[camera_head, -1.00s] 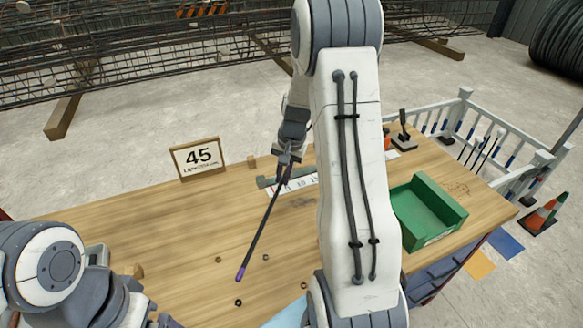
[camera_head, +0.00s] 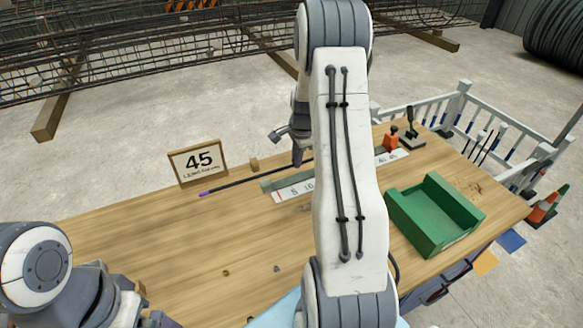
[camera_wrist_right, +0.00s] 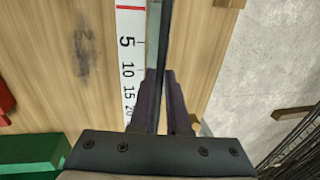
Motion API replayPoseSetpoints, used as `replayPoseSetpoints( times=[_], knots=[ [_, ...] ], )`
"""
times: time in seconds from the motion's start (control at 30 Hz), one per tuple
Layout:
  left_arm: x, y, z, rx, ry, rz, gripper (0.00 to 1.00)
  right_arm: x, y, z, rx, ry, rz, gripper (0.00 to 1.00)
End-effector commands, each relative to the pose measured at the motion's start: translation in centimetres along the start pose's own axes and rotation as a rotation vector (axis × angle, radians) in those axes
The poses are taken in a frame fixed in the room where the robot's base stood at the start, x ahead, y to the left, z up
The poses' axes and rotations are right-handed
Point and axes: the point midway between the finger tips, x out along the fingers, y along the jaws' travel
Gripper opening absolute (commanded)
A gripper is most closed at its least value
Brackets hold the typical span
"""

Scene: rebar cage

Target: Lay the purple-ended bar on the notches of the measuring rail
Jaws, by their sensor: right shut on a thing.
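The purple-ended bar (camera_head: 245,181) is thin and dark, its purple tip (camera_head: 205,193) pointing left in the head view. It lies nearly level, close behind the left end of the measuring rail (camera_head: 284,178). My right gripper (camera_head: 298,157) is shut on the bar, partly hidden by my arm. In the right wrist view, the right gripper's fingers (camera_wrist_right: 162,96) are beside the numbered strip (camera_wrist_right: 129,50). I cannot tell whether the bar touches the notches. My left gripper (camera_head: 158,321) is only partly in view at the bottom left, away from the bar.
A green tray (camera_head: 421,237) stands at the right. Several small rings or nuts lie on the front table. The middle left of the table (camera_head: 150,230) is clear.

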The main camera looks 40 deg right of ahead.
Motion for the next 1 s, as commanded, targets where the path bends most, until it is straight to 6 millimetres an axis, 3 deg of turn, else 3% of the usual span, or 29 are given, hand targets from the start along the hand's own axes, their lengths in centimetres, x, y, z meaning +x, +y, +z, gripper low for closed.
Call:
replayPoseSetpoints(
  times=[0.2, 0.47, 0.83, 0.9, 0.93, 1.0],
  knots=[
    [-0.4, 0.0, 0.0, 0.000, 0.000, 0.000, 1.00, 1.2, -0.7, 1.2, -0.001, 0.000, -0.001, 0.00],
    [-1.0, 0.1, -0.1, 0.000, 0.000, 0.000, 1.00, 4.5, 0.0, 1.4, -0.003, -0.001, 0.000, 0.00],
    [-0.8, 0.1, -0.1, 0.000, 0.000, 0.000, 1.00, 5.0, 0.1, 1.3, -0.004, 0.000, -0.003, 0.00],
    [-0.9, 0.1, -0.1, 0.000, 0.000, 0.000, 1.00, 5.0, 0.2, 1.3, -0.004, 0.000, -0.001, 0.33],
    [-0.9, 0.1, -0.1, 0.000, 0.000, 0.000, 1.00, 5.0, 0.2, 1.3, -0.004, 0.000, -0.001, 0.44],
    [-0.9, 0.1, -0.1, 0.000, 0.000, 0.000, 1.00, 5.0, 0.2, 1.3, -0.004, 0.000, -0.001, 0.44]
  ],
)
